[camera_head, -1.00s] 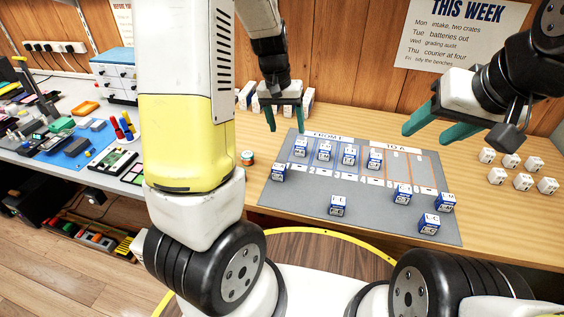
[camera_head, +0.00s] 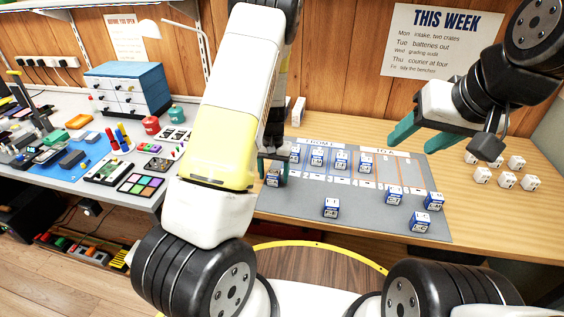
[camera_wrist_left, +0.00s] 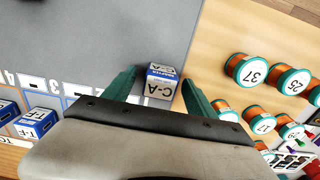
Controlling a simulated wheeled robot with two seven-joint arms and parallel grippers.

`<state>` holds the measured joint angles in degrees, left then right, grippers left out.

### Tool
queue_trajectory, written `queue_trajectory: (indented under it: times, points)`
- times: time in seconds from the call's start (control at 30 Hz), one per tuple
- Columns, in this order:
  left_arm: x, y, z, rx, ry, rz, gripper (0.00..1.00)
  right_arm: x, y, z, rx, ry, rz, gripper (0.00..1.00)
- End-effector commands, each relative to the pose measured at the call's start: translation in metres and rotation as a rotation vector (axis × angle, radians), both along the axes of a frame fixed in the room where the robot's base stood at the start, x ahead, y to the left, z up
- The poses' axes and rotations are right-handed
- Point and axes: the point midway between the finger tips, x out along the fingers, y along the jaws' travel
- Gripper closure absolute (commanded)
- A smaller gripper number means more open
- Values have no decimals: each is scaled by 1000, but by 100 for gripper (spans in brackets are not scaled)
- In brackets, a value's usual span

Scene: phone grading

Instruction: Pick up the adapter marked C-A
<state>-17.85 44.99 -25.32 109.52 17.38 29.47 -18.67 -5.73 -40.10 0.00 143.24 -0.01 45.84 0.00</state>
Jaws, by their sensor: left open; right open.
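The adapter marked C-A (camera_wrist_left: 161,82) is a small white and blue cube standing on the grey mat (camera_wrist_left: 105,35) near its edge. In the left wrist view it lies between the two teal fingers of my left gripper (camera_wrist_left: 160,88), with a gap visible on the left side and a narrower one on the right. In the head view the same cube (camera_head: 273,180) is at the mat's left end, under my left gripper (camera_head: 274,164), which is open. My right gripper (camera_head: 411,124) is open and empty, above the table at the right.
Several other blue and white cubes stand on the mat, such as one (camera_head: 331,207) near the front. White cubes (camera_head: 506,179) stand at the right. Numbered orange and teal spools (camera_wrist_left: 247,69) lie beside the mat in the left wrist view. A drawer unit (camera_head: 128,88) stands at the left.

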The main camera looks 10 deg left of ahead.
Motion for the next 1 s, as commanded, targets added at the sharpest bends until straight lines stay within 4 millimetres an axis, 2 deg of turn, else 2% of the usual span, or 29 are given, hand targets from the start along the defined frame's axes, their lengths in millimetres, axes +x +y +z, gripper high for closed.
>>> queue_trajectory:
  times: [0.1, 0.3, 0.63, 1.0]
  points:
    - [0, 0, -7, 1, -1, 1, 35, 0, 0, 0, 0, 0, 0, 46]
    - [0, 0, -7, 0, -2, 0, 35, 0, 0, 0, 0, 0, 0, 46]
    - [0, 0, -7, 0, -1, 0, 99, 0, 0, 0, 0, 0, 0, 46]
    - [0, 0, -2, 0, -2, 0, 100, 0, 0, 0, 0, 0, 0, 46]
